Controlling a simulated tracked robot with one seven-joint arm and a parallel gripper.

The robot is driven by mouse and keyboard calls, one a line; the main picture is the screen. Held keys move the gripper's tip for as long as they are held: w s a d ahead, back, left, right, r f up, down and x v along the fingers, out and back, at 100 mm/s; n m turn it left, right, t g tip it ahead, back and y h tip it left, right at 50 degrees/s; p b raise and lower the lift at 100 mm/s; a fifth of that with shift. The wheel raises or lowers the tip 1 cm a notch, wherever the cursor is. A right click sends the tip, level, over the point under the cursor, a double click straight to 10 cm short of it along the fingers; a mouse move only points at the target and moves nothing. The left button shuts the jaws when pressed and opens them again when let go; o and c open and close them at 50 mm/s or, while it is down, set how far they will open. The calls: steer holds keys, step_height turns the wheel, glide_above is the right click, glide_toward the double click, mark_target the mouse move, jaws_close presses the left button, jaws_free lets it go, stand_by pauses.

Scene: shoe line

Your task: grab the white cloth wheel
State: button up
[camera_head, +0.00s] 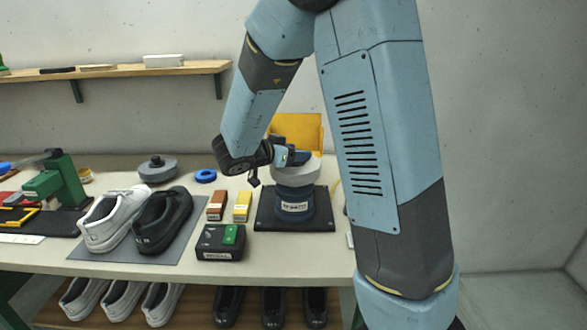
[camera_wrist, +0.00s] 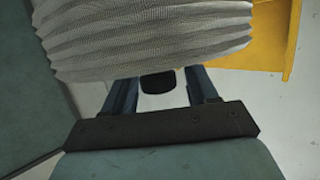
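The white cloth wheel (camera_head: 296,171) lies flat on top of a blue labelled machine (camera_head: 293,204). Its pleated edge (camera_wrist: 145,40) fills the upper part of the wrist view. My gripper (camera_head: 291,157) is at the wheel's upper back left in the head view. In the wrist view its two fingers stand apart, with a gap between them, and run up behind the wheel's edge. The fingertips are hidden there. A dark rounded piece (camera_wrist: 158,82) shows between the fingers, touching neither. I cannot tell whether the fingers touch the wheel.
The machine stands on a black plate (camera_head: 265,222). A yellow bin (camera_head: 306,125) is close behind the wheel. Left of the plate are a yellow box (camera_head: 242,206), a brown box (camera_head: 217,205) and a black control box (camera_head: 221,241). Shoes (camera_head: 163,219) stand farther left.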

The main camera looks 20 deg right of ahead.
jaws_close()
stand_by(0.3)
